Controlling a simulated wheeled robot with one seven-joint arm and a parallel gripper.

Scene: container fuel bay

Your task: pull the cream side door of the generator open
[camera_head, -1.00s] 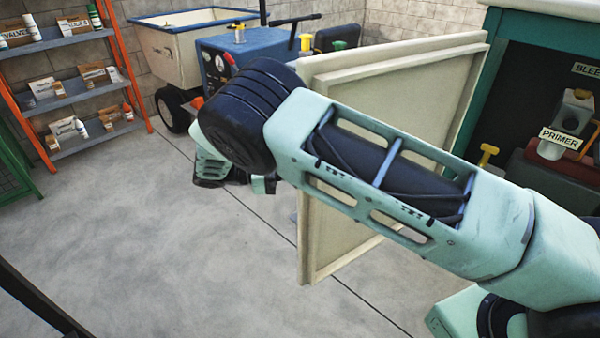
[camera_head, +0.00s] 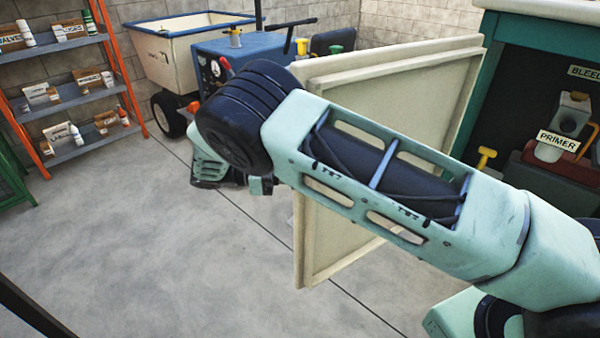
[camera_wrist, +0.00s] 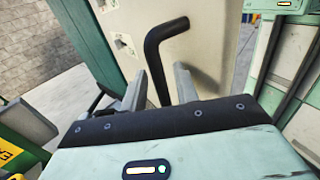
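The cream side door (camera_head: 395,105) stands swung out wide from the green generator housing (camera_head: 487,80), whose dark inside shows at the right. My arm crosses in front of the door, and my gripper is mostly hidden behind the arm in the head view. In the wrist view the door (camera_wrist: 217,40) fills the upper middle. Its bent black handle (camera_wrist: 153,50) reaches down between the two grey fingers of my gripper (camera_wrist: 164,82). The fingers are apart, with a narrow gap visible on the handle's right side. The handle's lower end is hidden behind my wrist.
A shelf rack (camera_head: 75,95) with bottles and boxes stands at the left. A cream cart (camera_head: 170,55) and a blue machine (camera_head: 220,60) stand behind the door. A primer part (camera_head: 550,148) shows inside the housing. Grey floor (camera_head: 150,240) at the left is clear.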

